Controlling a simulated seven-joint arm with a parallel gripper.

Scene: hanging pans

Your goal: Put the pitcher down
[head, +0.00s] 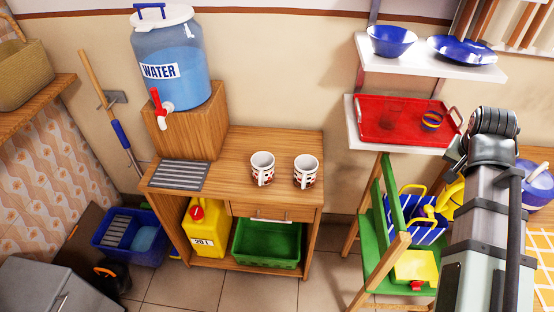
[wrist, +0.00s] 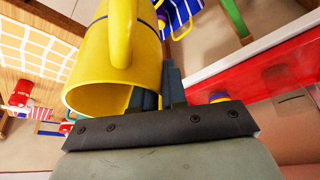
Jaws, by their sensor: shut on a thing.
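The yellow pitcher (wrist: 95,62) fills the upper left of the wrist view, with its open mouth towards the camera and its curved handle above. My gripper (wrist: 161,86) is shut on the pitcher's wall near the rim, one dark finger at the mouth and the other outside. I cannot tell from these views whether the pitcher touches anything below.
A wooden cabinet (head: 230,160) carries two patterned mugs, a drip grate and a water dispenser (head: 170,60). A red tray (head: 385,122) lies on the lower wall shelf.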

